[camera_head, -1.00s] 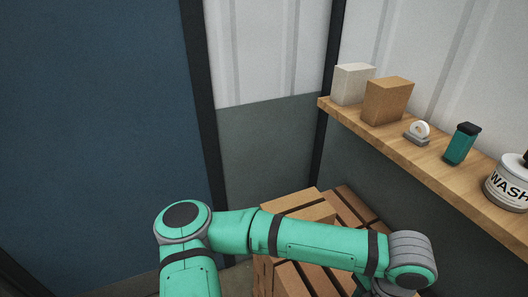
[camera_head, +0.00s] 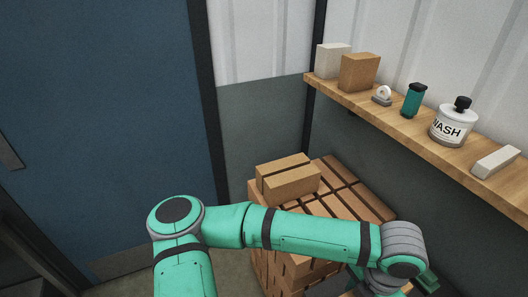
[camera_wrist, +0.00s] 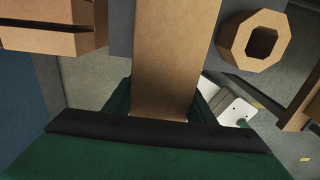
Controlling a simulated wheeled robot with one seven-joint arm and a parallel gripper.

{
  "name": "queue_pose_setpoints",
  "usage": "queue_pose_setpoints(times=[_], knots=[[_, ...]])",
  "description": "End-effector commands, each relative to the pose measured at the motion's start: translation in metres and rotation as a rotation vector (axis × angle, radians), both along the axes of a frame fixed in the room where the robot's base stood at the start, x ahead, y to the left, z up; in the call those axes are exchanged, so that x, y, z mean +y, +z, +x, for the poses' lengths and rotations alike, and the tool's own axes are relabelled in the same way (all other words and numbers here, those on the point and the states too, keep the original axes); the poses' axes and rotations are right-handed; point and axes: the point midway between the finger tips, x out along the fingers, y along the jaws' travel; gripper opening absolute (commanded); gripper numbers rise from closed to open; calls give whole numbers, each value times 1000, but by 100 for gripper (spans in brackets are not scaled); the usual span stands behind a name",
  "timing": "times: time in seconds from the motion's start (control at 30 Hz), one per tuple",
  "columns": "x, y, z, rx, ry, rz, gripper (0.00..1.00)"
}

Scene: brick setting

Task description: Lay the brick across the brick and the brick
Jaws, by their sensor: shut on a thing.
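My gripper (camera_wrist: 162,102) is shut on a long tan brick (camera_wrist: 176,55), which runs up the middle of the wrist view between the green fingers. Its far end is cut off by the frame. In the head view, a pile of brown bricks (camera_head: 349,192) stands behind my arm, with two lighter bricks (camera_head: 290,179) side by side on top. My arm hides part of the pile, and the held brick cannot be made out there. Part of a brown stack (camera_wrist: 45,38) shows at upper left in the wrist view. I cannot tell which bricks the task means.
A wooden shelf (camera_head: 395,120) along the right wall holds a tan block (camera_head: 359,72), a green bottle (camera_head: 414,100) and a white wash bottle (camera_head: 455,124). A tan octagonal ring (camera_wrist: 232,38) lies right of the held brick. A blue door (camera_head: 90,110) is at left.

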Motion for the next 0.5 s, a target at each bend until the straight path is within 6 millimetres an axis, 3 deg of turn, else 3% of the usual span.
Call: queue_pose_setpoints(times=[0.5], knots=[[23,-20,19,-1,-186,-1,0]])
